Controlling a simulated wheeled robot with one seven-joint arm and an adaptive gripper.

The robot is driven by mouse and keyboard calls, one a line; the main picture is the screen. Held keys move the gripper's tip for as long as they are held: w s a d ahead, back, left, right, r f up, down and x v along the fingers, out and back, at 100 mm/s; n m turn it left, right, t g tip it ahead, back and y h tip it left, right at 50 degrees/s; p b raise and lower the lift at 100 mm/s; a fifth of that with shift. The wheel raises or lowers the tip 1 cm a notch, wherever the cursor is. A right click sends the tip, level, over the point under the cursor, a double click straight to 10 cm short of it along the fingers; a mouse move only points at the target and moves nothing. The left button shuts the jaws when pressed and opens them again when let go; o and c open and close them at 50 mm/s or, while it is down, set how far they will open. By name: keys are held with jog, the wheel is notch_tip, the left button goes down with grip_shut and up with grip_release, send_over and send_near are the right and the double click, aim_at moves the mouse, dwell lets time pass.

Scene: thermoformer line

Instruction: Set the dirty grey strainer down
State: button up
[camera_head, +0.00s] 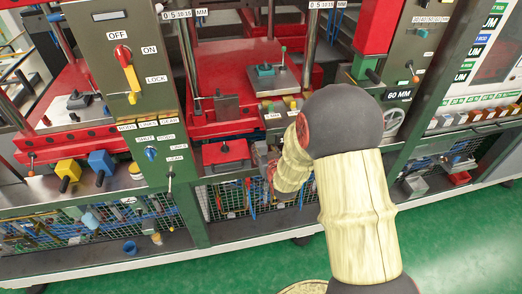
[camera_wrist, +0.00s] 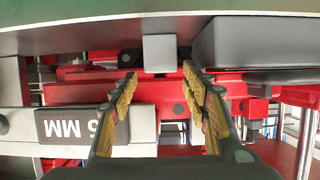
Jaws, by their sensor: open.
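My gripper (camera_wrist: 158,80) is open, with its two yellow-padded fingers spread apart and nothing held between them. A small light grey block (camera_wrist: 160,52) shows just beyond the fingertips in the wrist view; I cannot tell whether it is part of the strainer. In the head view my gripper (camera_head: 270,168) is at the front of the red machine, largely hidden behind my arm. I cannot make out the dirty grey strainer with certainty in either view.
A dark grey box-like part (camera_wrist: 255,42) is close to the right of the fingers. A control panel (camera_head: 130,65) with a red and yellow switch stands left. Wire-mesh lower bays (camera_head: 100,228) run along the front. The green floor (camera_head: 455,240) is clear at right.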

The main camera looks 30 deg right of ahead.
aim_at(261, 143)
jog(key=shift+r+b+x, duration=0.2)
jog(key=shift+b+x, duration=0.5)
jog(key=shift+x, duration=1.95)
jog(key=shift+w, duration=0.1)
jog(key=shift+c, duration=1.4)
jog(key=c, duration=0.7)
jog(key=shift+c, duration=0.2)
jog(key=shift+r, duration=0.2)
